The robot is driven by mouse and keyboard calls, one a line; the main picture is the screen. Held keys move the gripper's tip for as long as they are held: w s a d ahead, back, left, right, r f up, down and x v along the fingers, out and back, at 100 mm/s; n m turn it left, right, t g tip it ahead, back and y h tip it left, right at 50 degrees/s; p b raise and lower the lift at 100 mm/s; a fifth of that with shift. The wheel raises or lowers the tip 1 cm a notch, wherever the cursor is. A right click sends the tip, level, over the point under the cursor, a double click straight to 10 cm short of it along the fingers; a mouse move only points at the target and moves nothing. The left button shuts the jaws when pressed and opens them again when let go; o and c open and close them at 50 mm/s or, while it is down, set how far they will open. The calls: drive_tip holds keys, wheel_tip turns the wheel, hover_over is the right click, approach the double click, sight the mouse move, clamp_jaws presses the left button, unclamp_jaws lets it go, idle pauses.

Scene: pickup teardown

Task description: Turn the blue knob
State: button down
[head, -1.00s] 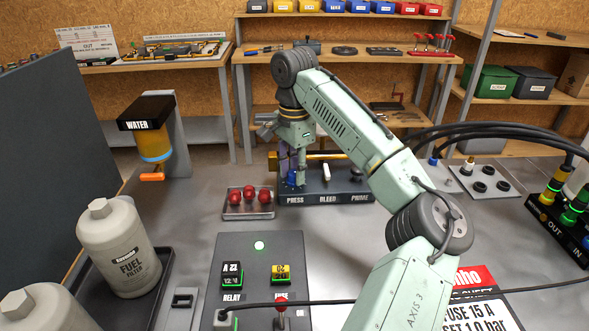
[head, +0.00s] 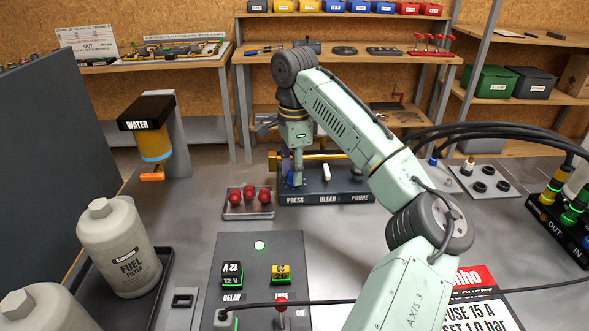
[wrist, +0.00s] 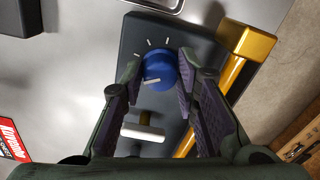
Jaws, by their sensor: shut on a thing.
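The blue knob (wrist: 159,69) stands on the dark panel marked PRESS, BLEED and PRIME, with white tick marks beside it and a pale pointer line on it. In the wrist view my gripper (wrist: 160,72) has its two fingers on either side of the knob, shut on it. In the head view my gripper (head: 297,172) points down at the PRESS end of the panel (head: 330,198), and the knob (head: 291,179) is partly hidden by it.
A white-topped lever (wrist: 142,132) and a brass pipe (wrist: 233,70) are close to the fingers. A tray of red balls (head: 235,213) sits left of the panel. A relay and fuse board (head: 240,255) lies in front.

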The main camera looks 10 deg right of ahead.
drive_tip(key=c, duration=1.2)
unclamp_jaws()
